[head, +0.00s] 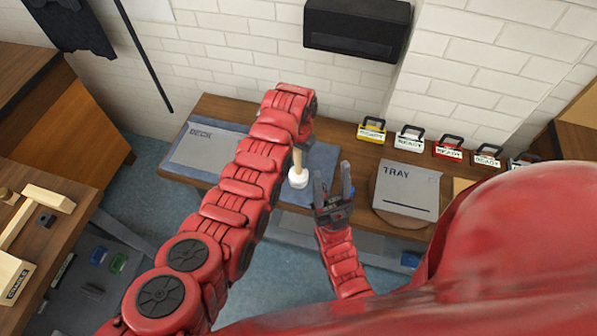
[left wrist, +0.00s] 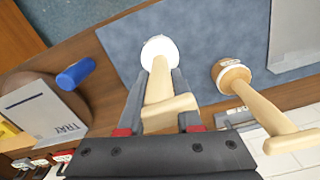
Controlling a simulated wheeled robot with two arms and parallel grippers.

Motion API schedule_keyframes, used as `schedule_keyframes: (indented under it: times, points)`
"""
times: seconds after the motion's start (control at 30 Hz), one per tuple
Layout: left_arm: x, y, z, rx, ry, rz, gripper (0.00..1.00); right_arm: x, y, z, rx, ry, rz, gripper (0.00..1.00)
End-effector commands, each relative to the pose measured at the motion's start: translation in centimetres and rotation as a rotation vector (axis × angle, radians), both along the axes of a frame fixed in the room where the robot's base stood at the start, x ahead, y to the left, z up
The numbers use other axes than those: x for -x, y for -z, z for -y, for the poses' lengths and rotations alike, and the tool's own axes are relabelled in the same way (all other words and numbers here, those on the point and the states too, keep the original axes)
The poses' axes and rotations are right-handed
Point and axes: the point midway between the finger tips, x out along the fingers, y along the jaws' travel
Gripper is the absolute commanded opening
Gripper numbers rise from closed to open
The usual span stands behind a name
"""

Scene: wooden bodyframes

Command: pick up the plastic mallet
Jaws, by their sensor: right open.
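A mallet with a white head (head: 299,179) stands head down on the blue mat in the head view, its pale handle rising beside my left arm. In the left wrist view the white head (left wrist: 160,50) lies beyond my fingertips. My left gripper (left wrist: 161,80) has its fingers on both sides of the wooden handle; whether they press on it I cannot tell. A second mallet, with a wooden head (left wrist: 232,74), stands to the right in that view. My right gripper (head: 333,190) is open and empty, right of the white head.
The grey tray sheet (head: 407,190) lies on a round board to the right. A grey deck sheet (head: 208,147) lies at the left. Several labelled holders (head: 410,139) line the back edge by the wall. A blue cylinder (left wrist: 76,73) lies near the tray sheet.

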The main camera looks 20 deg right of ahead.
Motion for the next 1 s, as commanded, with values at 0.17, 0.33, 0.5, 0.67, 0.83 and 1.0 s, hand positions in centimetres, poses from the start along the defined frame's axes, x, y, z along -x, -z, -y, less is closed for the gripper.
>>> schedule_keyframes:
  times: [0.17,0.33,0.5,0.67,0.83,1.0]
  points:
    - [0.0,0.0,0.0,0.0,0.0,0.0,0.0,0.0,0.0,0.0,0.0,0.0,0.0,0.49]
    - [0.0,0.0,0.0,0.0,0.0,0.0,0.0,0.0,0.0,0.0,0.0,0.0,0.0,0.49]
    - [0.0,-0.1,0.0,0.0,0.0,0.0,0.0,0.0,0.0,0.0,0.0,0.0,0.0,0.49]
    - [-0.2,-0.5,0.1,0.001,0.0,0.001,0.0,0.0,0.2,0.0,0.0,0.0,0.0,0.49]
    - [-0.7,-1.5,0.3,0.002,-0.001,0.004,0.0,0.0,0.6,0.0,0.0,0.0,0.0,0.49]
    - [-1.1,-2.8,0.4,0.002,-0.002,0.005,0.0,0.0,1.1,0.0,0.0,0.0,0.0,0.49]
